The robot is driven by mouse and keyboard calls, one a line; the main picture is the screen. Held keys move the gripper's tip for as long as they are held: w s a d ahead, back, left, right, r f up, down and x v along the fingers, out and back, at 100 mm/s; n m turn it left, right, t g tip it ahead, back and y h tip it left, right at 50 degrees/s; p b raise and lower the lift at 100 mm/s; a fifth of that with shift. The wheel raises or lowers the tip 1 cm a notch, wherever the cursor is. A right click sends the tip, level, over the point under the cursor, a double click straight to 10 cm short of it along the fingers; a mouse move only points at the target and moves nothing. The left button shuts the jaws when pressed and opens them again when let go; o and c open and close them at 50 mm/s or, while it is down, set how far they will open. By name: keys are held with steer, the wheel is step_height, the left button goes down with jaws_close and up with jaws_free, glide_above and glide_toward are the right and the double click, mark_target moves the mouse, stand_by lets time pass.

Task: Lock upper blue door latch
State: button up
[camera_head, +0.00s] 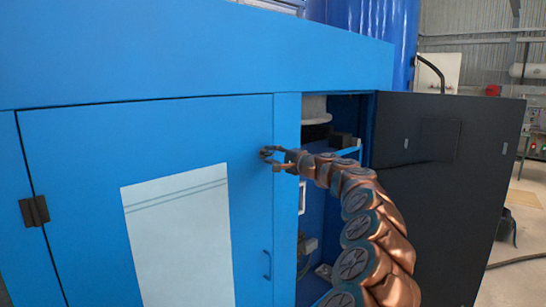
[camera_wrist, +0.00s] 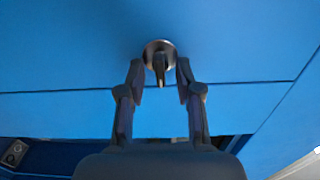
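The upper latch is a round dark metal knob with a narrow handle (camera_wrist: 159,57) on the blue door (camera_wrist: 60,50). In the wrist view it sits between and just beyond my gripper's fingertips (camera_wrist: 159,72). The fingers are open, one on each side of the handle, with gaps visible. In the head view the closed blue door (camera_head: 80,150) fills the left, and my gripper (camera_head: 271,157) is at its upper right edge, level with the latch. The latch (camera_head: 266,152) is mostly hidden there by the fingers.
A dark door panel (camera_head: 455,190) stands open on the right, showing the cabinet's inside. A lower handle (camera_head: 267,265) is on the blue door, with a hinge (camera_head: 34,211) at its left. A blue tank (camera_head: 375,20) stands behind.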

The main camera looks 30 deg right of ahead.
mark_target(272, 155)
steer(key=shift+v, duration=1.6)
steer(key=v, duration=0.9)
steer(key=shift+w+a, duration=0.1)
steer(key=shift+a, duration=0.05)
